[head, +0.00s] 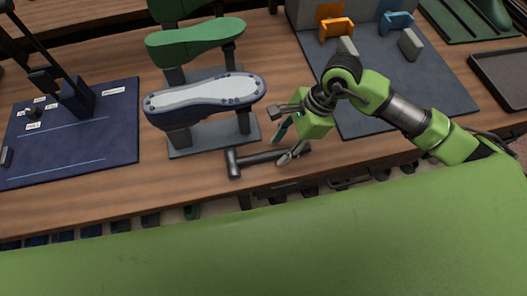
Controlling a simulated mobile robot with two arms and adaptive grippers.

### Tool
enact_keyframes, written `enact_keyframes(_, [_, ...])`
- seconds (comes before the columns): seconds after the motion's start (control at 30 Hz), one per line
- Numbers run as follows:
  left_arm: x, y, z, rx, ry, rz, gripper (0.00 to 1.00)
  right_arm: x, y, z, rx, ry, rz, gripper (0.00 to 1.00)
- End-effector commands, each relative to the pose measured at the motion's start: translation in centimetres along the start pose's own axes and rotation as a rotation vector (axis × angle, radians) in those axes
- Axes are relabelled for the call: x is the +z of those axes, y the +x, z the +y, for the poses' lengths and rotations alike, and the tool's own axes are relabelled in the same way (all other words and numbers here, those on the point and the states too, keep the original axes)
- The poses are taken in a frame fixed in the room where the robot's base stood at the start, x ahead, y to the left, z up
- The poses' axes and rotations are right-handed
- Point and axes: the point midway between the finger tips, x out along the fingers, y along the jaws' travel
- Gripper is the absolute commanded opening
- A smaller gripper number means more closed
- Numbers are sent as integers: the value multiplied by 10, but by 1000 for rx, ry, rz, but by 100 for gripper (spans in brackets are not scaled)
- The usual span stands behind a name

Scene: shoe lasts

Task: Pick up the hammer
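The hammer (258,157) lies on the wooden workbench near its front edge. Its dark head (233,162) is at the left, and its handle runs right. My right gripper (285,146) is low over the right part of the handle, its fingers spread apart. One finger shows behind the handle and one overlaps it. I cannot tell whether either finger touches it. Part of the handle is hidden behind the near finger. My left gripper is not in view.
A blue shoe last with a pale sole (205,92) stands on a grey base behind the hammer. A green last (195,38) is farther back. A blue mat (70,150) with a dark stand is at left, a grey mat (395,85) at right. Bare wood surrounds the hammer.

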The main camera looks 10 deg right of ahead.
Motion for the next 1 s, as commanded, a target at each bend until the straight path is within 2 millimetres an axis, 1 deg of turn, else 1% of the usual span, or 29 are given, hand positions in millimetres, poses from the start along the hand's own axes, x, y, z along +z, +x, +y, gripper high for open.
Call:
enact_keyframes(0.03, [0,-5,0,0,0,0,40,1,6,1,5,3,-2,39])
enact_keyframes(0.17, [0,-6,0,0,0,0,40,1,17,1,2,1,-1,39])
enact_keyframes(0.4, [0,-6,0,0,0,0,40,0,19,0,0,0,0,39])
enact_keyframes(0.47, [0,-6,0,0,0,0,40,0,19,0,0,0,0,23])
enact_keyframes(0.5, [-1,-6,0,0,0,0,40,0,19,0,0,0,0,13])
enact_keyframes(0.53, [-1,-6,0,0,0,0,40,0,19,0,0,0,0,5])
enact_keyframes(0.57, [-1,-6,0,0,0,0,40,0,19,0,0,0,0,0])
enact_keyframes(0.87, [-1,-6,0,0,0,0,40,1,18,0,-2,0,-2,0])
enact_keyframes(1.0, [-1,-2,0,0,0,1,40,2,15,-1,-4,-1,-3,0])
